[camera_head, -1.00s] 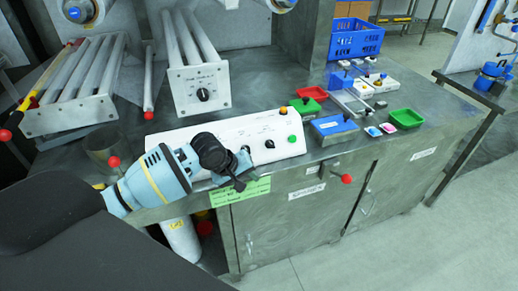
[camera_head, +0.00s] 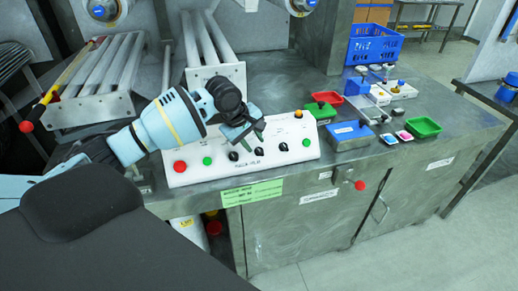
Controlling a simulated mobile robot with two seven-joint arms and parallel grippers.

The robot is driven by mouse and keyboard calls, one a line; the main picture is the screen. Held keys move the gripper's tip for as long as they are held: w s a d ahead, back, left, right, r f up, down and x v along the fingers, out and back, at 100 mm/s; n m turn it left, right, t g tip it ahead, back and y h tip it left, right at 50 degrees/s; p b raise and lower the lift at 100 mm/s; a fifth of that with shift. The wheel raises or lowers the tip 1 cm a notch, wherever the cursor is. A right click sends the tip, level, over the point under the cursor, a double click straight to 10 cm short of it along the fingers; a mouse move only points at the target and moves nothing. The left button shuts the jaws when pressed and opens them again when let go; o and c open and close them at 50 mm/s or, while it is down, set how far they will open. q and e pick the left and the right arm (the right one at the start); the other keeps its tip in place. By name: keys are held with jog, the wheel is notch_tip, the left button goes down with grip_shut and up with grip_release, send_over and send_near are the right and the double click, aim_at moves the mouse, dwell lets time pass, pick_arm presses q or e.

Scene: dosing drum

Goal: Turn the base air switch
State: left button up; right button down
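A white sloped control panel (camera_head: 195,178) lies along the front of the metal bench. Its face carries black rotary knobs, among them a left one (camera_head: 233,156), a middle one (camera_head: 259,151) and a right one (camera_head: 283,146). The labels are too small to read, so I cannot tell which is the base air switch. My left gripper (camera_head: 252,143) hangs over the panel just above the left and middle knobs. Its fingers look apart with nothing between them; contact with a knob cannot be made out. My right gripper is not in view.
The panel also has a red button (camera_head: 180,166), green buttons and a yellow one (camera_head: 298,114). A roller frame (camera_head: 221,75) stands behind. Small trays and a blue box (camera_head: 350,135) sit to the right.

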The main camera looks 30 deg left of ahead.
aim_at(259, 150)
pick_arm(q)
jog(key=shift+x, duration=2.3)
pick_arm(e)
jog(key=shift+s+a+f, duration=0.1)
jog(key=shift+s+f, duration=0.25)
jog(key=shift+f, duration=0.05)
